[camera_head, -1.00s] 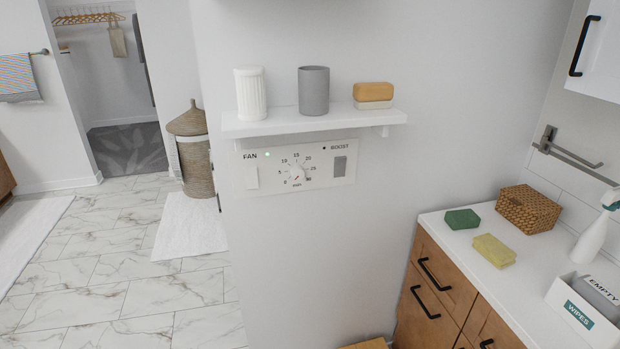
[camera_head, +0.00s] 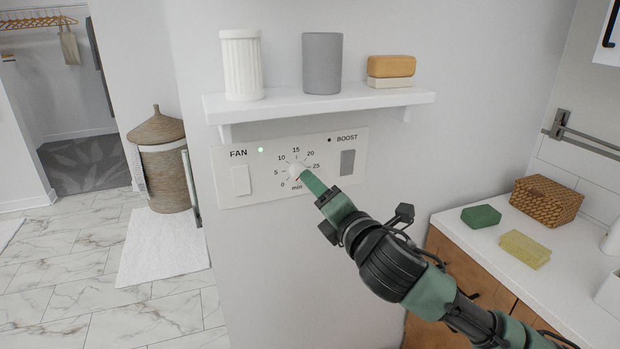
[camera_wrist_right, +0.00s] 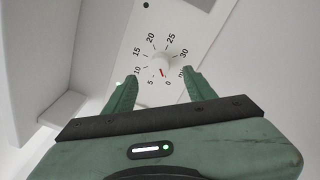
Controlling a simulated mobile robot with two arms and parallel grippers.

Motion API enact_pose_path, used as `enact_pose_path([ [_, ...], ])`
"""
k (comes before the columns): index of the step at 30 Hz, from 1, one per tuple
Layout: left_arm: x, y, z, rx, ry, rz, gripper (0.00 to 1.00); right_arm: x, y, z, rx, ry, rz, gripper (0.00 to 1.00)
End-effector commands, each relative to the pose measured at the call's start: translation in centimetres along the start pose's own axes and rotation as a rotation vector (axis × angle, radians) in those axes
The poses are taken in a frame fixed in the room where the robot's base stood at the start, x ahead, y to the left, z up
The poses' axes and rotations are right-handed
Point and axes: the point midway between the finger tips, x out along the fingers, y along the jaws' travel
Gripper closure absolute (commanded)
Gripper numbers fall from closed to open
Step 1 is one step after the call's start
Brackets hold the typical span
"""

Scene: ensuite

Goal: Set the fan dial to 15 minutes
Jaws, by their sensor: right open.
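The fan dial (camera_head: 296,170) is a white round knob on a white wall panel (camera_head: 238,202), with minute marks from 0 up around it. In the right wrist view the dial (camera_wrist_right: 160,62) shows a red pointer toward 0. My right gripper (camera_head: 313,183) is open at the dial, reaching in from the lower right. In the right wrist view its green fingers (camera_wrist_right: 160,77) stand apart on either side of the knob's near edge; I cannot tell whether they touch it. Part of the dial's scale is hidden by the gripper. My left gripper is not in view.
The panel also has a FAN switch (camera_head: 241,181) with a lit green light and a BOOST switch (camera_head: 348,162). A white shelf (camera_head: 320,104) juts out just above, holding a white cup, a grey cup and soap. A counter (camera_head: 490,250) stands at the right.

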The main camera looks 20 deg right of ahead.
Motion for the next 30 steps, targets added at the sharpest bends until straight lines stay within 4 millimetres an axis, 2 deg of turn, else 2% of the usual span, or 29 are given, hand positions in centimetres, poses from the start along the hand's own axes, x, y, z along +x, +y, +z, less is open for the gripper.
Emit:
enact_pose_path([
  [6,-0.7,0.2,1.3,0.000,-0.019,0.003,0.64,3.3,0.2,0.1,0.005,-0.002,-0.001,0.45],
  [13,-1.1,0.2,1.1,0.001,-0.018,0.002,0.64,6.5,0.1,0.1,0.005,-0.001,-0.002,0.45],
  [18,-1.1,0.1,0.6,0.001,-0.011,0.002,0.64,7.4,0.0,0.0,0.005,0.000,-0.001,0.45],
  [25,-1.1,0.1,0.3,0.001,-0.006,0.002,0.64,7.4,0.0,0.0,0.005,0.000,-0.001,0.45],
  [26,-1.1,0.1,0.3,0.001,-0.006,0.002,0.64,7.4,0.0,0.0,0.005,0.000,-0.001,0.50],
  [30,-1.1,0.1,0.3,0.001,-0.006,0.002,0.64,7.4,0.0,0.0,0.005,0.000,-0.001,0.89],
])
